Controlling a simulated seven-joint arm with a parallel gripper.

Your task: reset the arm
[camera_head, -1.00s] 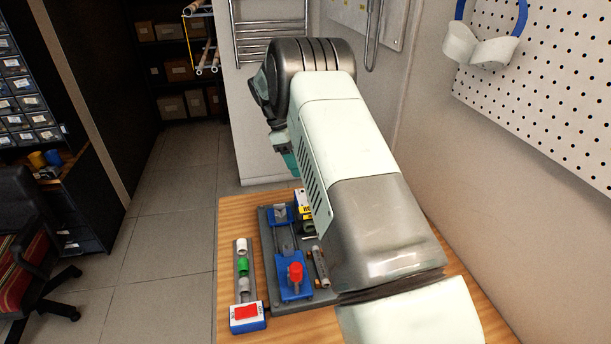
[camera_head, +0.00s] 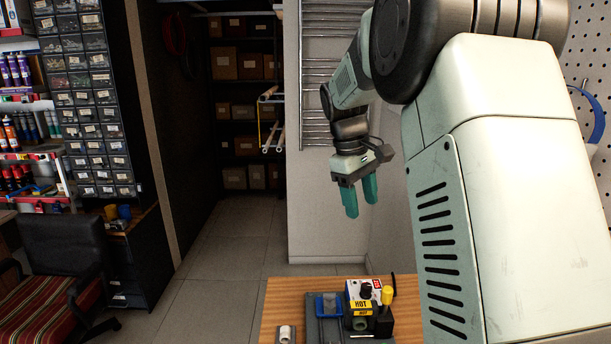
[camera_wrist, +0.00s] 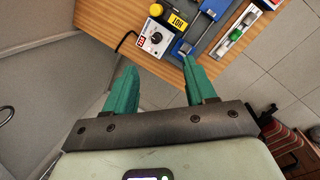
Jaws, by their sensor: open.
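My gripper (camera_head: 360,196) hangs in the air beyond the far end of the workbench, with its two green fingers apart and nothing between them. My arm rises on the right of the head view and covers part of the bench and wall. In the wrist view, my gripper (camera_wrist: 160,90) shows its green fingers spread wide and empty, with the bench edge and floor beyond them.
The wooden bench (camera_head: 275,285) carries a box marked HOT (camera_head: 362,300), a blue vise-like fixture (camera_head: 328,306) and a white fitting (camera_head: 286,333). A metal wall rack (camera_head: 320,60) stands behind my gripper. A chair (camera_head: 60,260) and drawer cabinet (camera_head: 90,100) are at left.

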